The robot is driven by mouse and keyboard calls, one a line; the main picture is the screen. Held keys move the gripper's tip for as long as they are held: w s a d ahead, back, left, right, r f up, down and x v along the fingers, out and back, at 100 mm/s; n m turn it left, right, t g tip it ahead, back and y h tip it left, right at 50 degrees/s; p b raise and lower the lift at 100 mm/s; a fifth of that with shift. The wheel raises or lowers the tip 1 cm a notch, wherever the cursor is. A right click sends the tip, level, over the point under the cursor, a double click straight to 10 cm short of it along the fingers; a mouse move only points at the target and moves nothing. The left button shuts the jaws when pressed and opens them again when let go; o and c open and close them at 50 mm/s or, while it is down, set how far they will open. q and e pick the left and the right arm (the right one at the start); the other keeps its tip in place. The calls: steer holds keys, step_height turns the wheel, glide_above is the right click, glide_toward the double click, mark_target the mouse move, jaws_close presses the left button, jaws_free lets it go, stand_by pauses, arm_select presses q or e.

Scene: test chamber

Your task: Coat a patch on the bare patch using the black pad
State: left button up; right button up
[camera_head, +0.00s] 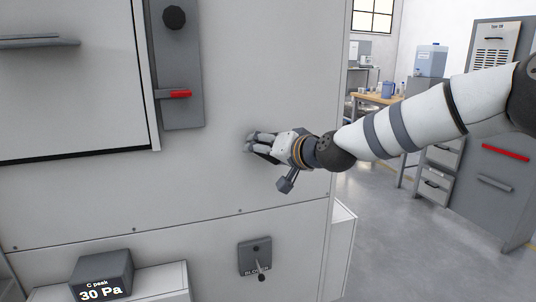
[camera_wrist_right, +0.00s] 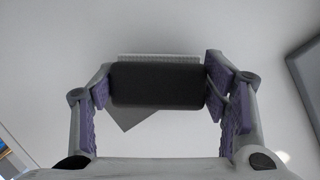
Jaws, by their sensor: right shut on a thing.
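My right gripper (camera_head: 257,146) is at the pale front wall of the big chamber, right of the grey strip with the red handle. In the right wrist view its purple-lined fingers (camera_wrist_right: 160,88) are shut on the two ends of the black pad (camera_wrist_right: 157,86). The pad is level and faces the wall; I cannot tell whether it touches. A darker grey corner (camera_wrist_right: 133,118), seemingly the bare patch, shows below the pad; the rest is hidden behind it. A light ribbed strip (camera_wrist_right: 158,58) shows along the pad's upper edge. My left gripper is not in view.
The grey strip (camera_head: 182,112) carries a black knob (camera_head: 174,18) and a red handle (camera_head: 174,94). Below are a small lever plate (camera_head: 255,252) and a "30 Pa" display (camera_head: 101,276). The wall around my right gripper is mostly clear. Cabinets (camera_head: 490,150) stand behind my right arm.

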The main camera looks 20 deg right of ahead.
steer(key=shift+w, duration=0.4)
